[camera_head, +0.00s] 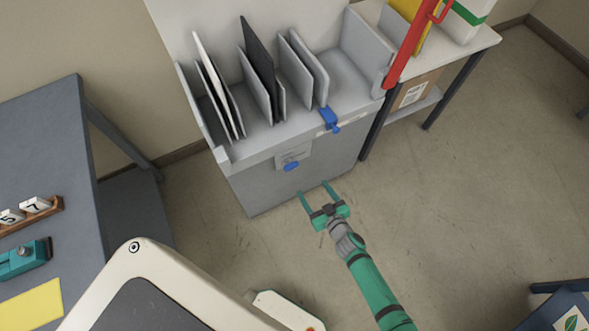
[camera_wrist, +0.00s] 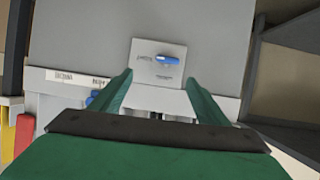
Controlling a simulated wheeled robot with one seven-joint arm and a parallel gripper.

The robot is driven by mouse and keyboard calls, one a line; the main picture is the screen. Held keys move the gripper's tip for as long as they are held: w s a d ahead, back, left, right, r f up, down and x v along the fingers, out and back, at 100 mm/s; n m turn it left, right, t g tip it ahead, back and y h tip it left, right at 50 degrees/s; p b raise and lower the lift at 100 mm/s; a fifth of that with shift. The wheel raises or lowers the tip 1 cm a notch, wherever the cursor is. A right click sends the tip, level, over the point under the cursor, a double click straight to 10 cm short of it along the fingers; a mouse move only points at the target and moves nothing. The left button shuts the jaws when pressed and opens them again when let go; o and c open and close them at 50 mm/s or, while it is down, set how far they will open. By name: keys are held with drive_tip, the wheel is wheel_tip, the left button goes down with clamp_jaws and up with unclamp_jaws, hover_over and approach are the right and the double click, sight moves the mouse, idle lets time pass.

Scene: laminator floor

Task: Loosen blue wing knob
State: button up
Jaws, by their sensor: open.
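The blue wing knob (camera_head: 291,165) sits on a pale plate (camera_head: 293,154) on the front of the grey cabinet (camera_head: 270,186). In the wrist view the knob (camera_wrist: 167,60) lies nearly level on its plate (camera_wrist: 158,70), beyond the fingertips and between their lines. My gripper (camera_head: 315,190) is open and empty. It is in front of the cabinet, apart from the knob and to its right in the head view. Both green fingers also show in the wrist view (camera_wrist: 158,80).
A second blue part (camera_head: 329,117) is on the cabinet's upper front edge. Upright dividers and panels (camera_head: 258,62) stand on top. A red bar (camera_head: 412,45) rises at the right by a side table (camera_head: 470,42). A grey table (camera_head: 45,130) stands left. The floor (camera_head: 440,190) at right is clear.

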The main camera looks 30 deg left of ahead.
approach(292, 167)
drive_tip(key=shift+g, duration=0.3)
drive_tip(key=x, duration=0.8)
drive_tip(key=shift+w+d+r, duration=0.15)
drive_tip(key=shift+w, duration=0.05)
drive_tip(key=c, duration=1)
